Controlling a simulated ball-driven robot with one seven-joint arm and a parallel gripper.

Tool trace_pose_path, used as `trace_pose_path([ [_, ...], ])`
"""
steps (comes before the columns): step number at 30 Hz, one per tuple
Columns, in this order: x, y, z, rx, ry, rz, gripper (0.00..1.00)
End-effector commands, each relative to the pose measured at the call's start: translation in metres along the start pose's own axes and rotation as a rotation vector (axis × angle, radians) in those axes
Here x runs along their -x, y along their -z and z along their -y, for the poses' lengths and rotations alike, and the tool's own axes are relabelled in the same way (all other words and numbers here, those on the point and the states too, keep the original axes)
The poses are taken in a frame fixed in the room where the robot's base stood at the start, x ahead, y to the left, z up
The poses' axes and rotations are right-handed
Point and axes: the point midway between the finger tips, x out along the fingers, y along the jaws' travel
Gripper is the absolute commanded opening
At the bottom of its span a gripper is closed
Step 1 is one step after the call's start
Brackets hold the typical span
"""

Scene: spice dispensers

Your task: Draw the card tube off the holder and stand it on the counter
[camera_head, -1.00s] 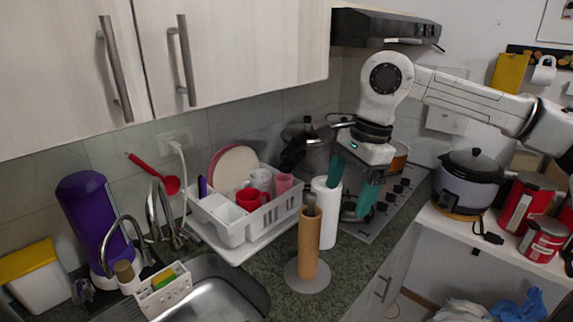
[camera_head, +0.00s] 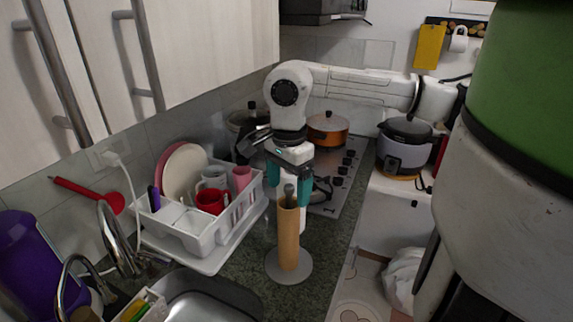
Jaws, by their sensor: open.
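The card tube (camera_head: 288,242) is a plain brown cylinder standing upright on the holder. The holder shows as a round grey base (camera_head: 304,267) on the dark speckled counter, with a grey rod end (camera_head: 289,193) above the tube's mouth. My gripper (camera_head: 289,198) has teal fingers and points down. Its fingers are open and apart, around the level of the tube's top in the picture. I cannot tell whether they are beside the tube or behind it. A white roll (camera_head: 303,221) is mostly hidden behind the tube.
A white dish rack (camera_head: 207,238) with cups and plates stands to the left. The sink (camera_head: 210,303) is in front of it. The stove (camera_head: 343,183) with an orange pot (camera_head: 327,128) is behind. Bare counter (camera_head: 321,232) shows right of the holder.

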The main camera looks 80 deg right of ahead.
Motion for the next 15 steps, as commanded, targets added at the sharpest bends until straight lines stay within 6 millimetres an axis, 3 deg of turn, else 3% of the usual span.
trace_pose_path([
  [9, -0.044, 0.000, 0.000, -0.001, 0.000, 0.003, 0.85],
  [15, -0.055, 0.000, 0.000, -0.001, 0.001, 0.001, 0.85],
])
